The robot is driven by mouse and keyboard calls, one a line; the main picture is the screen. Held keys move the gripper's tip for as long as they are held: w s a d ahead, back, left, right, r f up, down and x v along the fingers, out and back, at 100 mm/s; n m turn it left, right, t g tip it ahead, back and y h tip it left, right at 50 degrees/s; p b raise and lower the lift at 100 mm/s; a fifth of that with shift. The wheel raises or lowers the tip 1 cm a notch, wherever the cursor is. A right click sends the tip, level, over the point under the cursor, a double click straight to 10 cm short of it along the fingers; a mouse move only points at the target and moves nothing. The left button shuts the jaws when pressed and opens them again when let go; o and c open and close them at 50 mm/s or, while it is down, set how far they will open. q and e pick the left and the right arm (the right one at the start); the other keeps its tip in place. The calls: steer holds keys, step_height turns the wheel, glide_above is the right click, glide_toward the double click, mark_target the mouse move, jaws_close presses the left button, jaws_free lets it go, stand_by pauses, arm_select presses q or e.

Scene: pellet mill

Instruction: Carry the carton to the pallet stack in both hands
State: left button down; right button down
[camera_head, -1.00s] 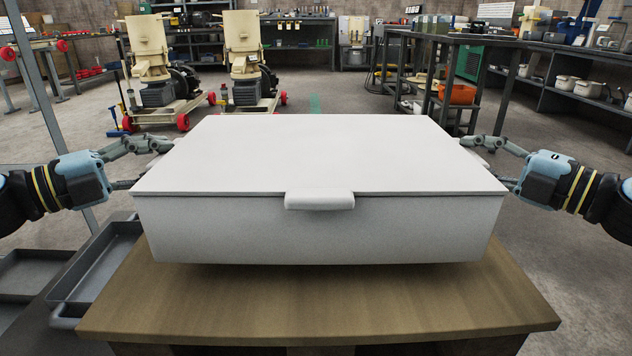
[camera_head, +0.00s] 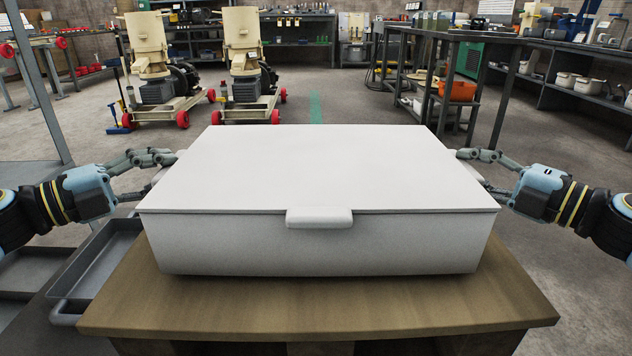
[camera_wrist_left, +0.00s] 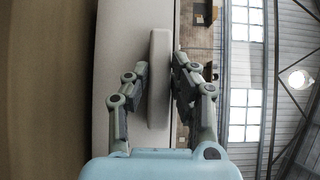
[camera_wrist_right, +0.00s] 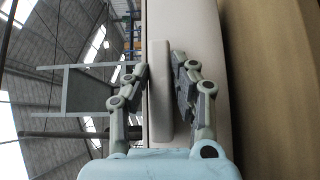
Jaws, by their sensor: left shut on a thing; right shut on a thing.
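The carton (camera_head: 320,165) is a white lidded box, level, with a tab (camera_head: 319,217) at its front. It stands over a wooden top (camera_head: 320,315) with blocks below its front edge; I cannot tell whether this is the pallet stack. A thin shadow lies under the carton, and whether it touches the wood is unclear. My left gripper (camera_head: 165,170) is shut on the carton's left-side handle, seen in the left wrist view (camera_wrist_left: 158,80). My right gripper (camera_head: 470,167) is shut on the right-side handle, seen in the right wrist view (camera_wrist_right: 161,90).
Grey trays (camera_head: 100,260) stand beside the wood at the left, near a metal post (camera_head: 42,90). Two beige machines (camera_head: 250,60) on red wheels are behind. A dark shelf with an orange bin (camera_head: 457,90) is at the back right. Open floor lies beyond the carton.

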arm_select(q)
steer(key=shift+f, duration=0.65)
arm_select(e)
steer(key=shift+f, duration=0.65)
arm_select(q)
steer(key=c, duration=1.1)
jaws_free()
arm_select(e)
steer(key=c, duration=1.1)
jaws_free()
arm_select(q)
steer(key=shift+s+f, duration=0.1)
arm_select(e)
steer(key=shift+s+f, duration=0.1)
steer(key=shift+s, duration=0.05)
arm_select(q)
steer(key=v, duration=1.2)
arm_select(e)
steer(key=v, duration=1.1)
steer(key=shift+s+d, duration=0.3)
arm_select(q)
steer(key=shift+o, duration=0.4)
steer(key=o, duration=0.7)
steer(key=shift+f+b, duration=0.3)
steer(key=shift+f, duration=0.1)
arm_select(e)
steer(key=shift+f, duration=0.4)
